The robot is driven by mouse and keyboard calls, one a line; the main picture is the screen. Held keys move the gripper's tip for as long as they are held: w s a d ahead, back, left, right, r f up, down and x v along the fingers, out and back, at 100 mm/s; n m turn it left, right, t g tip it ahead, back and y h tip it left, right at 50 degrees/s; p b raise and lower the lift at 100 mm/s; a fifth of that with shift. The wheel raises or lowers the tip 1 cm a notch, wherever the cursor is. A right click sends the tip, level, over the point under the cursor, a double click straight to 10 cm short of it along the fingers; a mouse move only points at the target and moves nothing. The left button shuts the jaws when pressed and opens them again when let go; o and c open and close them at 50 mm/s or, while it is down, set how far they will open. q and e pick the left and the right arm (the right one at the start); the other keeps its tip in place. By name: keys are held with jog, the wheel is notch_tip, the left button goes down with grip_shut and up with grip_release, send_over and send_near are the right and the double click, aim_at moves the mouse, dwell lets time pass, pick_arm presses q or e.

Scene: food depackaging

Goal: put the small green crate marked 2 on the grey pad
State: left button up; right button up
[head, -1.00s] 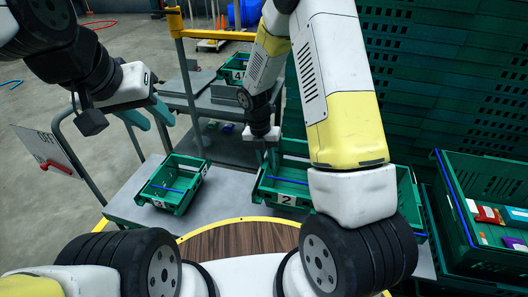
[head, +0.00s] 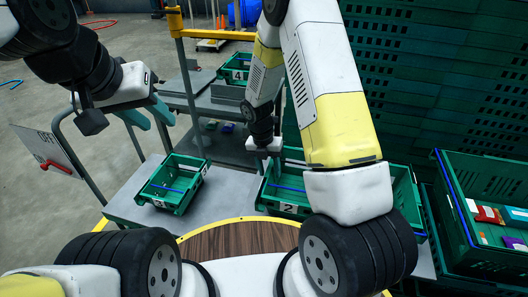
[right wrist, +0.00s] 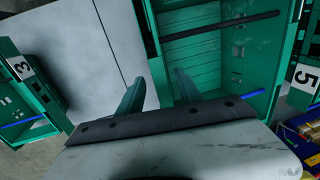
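The small green crate marked 2 (head: 289,208) stands right of centre in the head view, partly hidden by my right arm. In the right wrist view its open interior (right wrist: 195,50) lies below the fingers. My right gripper (head: 265,147) is at its left side wall; in the right wrist view the fingers (right wrist: 158,88) stand apart, one on each side of that wall, with small gaps. My left gripper (head: 149,116) is open and empty, away from the crates. Grey surface (head: 228,190) lies left of crate 2; I cannot tell the pad apart from it.
A green crate marked 3 (head: 172,184) stands to the left. A crate marked 5 (right wrist: 303,75) is close on the right. Another crate (head: 237,67) sits farther back. A larger green crate (head: 450,205) with packages stands at far right.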

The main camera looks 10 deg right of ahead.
notch_tip(320, 180, up, 19)
jog(key=s+m, duration=0.1)
jog(key=m, duration=0.4)
jog(key=s+d+r+m+t+y, duration=0.2)
jog(key=s+r+m, duration=0.6)
jog(key=m, duration=0.5)
jog(key=s+d+r+m+t+y, duration=0.1)
jog(key=s+r+m+t, duration=0.3)
jog(key=s+r+m, duration=0.4)
jog(key=s+m, duration=0.2)
jog(key=m, duration=0.2)
jog(key=shift+d+r+m+t+y, duration=0.35)
jog(key=shift+r+m+t+y, duration=0.05)
